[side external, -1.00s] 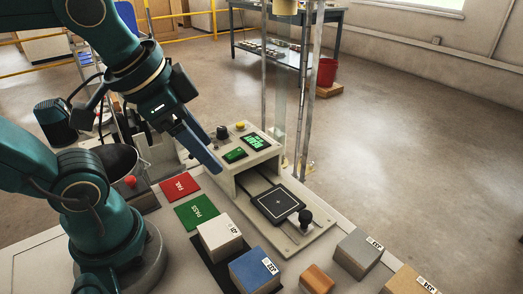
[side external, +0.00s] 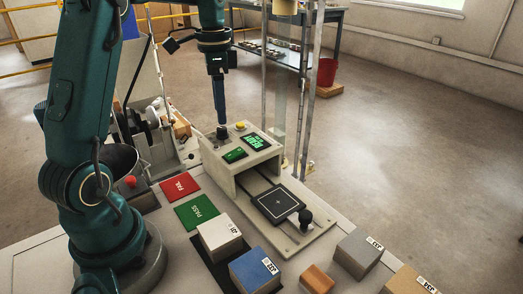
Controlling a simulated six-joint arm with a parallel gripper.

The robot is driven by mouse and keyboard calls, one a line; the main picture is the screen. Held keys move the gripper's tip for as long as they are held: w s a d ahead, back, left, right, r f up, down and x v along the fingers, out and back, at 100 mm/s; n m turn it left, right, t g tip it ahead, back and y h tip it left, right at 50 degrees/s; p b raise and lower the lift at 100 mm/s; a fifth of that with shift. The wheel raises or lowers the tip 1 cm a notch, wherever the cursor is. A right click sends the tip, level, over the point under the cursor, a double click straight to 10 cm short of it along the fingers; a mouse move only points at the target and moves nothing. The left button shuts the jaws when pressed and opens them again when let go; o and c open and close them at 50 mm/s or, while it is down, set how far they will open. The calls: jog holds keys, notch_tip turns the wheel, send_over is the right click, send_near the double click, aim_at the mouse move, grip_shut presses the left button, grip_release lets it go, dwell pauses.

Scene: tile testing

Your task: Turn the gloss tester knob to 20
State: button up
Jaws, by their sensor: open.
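The gloss tester (side external: 215,155) is a beige box with a green-lit display (side external: 256,142), a smaller green panel (side external: 235,155) and a yellow button (side external: 240,126) on top. Its black knob (side external: 223,132) stands at the back left of the top. My gripper (side external: 221,122) points straight down right above the knob, its tips at or very near the knob's top. It is open. I cannot tell whether the fingers straddle the knob. The knob's setting is too small to read.
A black sliding plate (side external: 278,203) with a black handle (side external: 305,219) sits in front of the tester. Red FAIL (side external: 180,186) and green PASS (side external: 197,211) pads lie left. White (side external: 220,236), blue (side external: 255,270) and grey (side external: 358,253) blocks stand in front. Metal posts (side external: 308,90) rise behind right.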

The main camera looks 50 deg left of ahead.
aim_at(222, 128)
jog(key=shift+f, duration=2.4)
grip_shut()
